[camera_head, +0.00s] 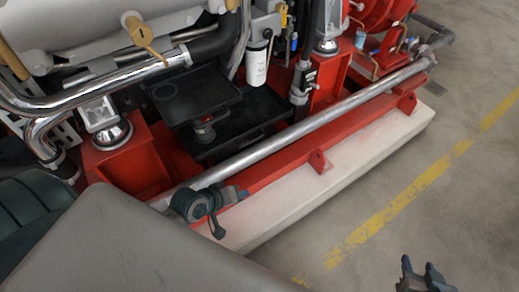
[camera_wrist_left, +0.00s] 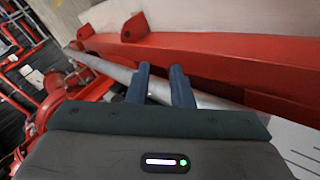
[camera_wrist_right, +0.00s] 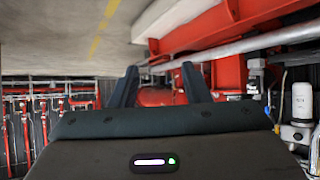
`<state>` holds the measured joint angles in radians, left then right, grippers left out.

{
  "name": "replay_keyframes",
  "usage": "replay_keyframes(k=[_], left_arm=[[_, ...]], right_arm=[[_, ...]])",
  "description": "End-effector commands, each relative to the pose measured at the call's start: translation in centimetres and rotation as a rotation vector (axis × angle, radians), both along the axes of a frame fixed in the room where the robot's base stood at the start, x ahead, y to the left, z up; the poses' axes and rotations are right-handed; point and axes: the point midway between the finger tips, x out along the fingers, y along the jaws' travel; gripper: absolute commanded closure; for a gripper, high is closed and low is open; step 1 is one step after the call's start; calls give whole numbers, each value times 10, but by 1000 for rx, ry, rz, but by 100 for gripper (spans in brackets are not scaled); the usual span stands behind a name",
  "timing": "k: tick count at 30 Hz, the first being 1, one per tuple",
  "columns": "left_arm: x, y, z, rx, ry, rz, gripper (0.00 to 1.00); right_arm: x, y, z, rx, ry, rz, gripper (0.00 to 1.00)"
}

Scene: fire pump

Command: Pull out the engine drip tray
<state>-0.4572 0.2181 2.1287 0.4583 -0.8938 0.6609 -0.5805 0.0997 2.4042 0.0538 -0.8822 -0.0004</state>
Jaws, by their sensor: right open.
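The black engine drip tray (camera_head: 265,108) lies low between red supports, under the engine, in the head view. A dark flat plate and a small red-and-black fitting (camera_head: 203,131) cover part of it. My left gripper (camera_head: 228,212) is over the near end of the silver pipe, in front of the tray and apart from it. Its fingers (camera_wrist_left: 162,85) stand apart with no tray between them; the pipe shows behind them. My right gripper (camera_head: 420,277) is open and empty over the floor at the lower right. Its fingers (camera_wrist_right: 160,88) are wide apart. Neither wrist view clearly shows the tray.
The silver pipe (camera_head: 310,122) and a red rail (camera_head: 285,165) run across the front of the tray. A pale plinth (camera_head: 340,185) lies before them. A white filter (camera_head: 257,66) hangs behind the tray. The floor at the right is clear, with a yellow line (camera_head: 395,207).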

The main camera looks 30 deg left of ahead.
Motion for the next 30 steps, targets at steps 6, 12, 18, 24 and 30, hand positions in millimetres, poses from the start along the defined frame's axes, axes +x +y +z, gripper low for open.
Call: replay_keyframes(k=[6,12,18,24,30], left_arm=[[66,25,7,-605,-109,395,80],[99,65,13,-993,-165,650,80],[111,79,13,-1107,-186,722,80],[138,73,7,-1107,-188,721,80],[171,67,-1,-1105,-187,720,80]], right_arm=[[27,10,74,74,-422,8,57],[30,10,118,117,-671,0,57],[30,9,134,127,-763,-1,57],[32,8,158,117,-899,6,57],[27,7,198,101,-1127,21,57]])
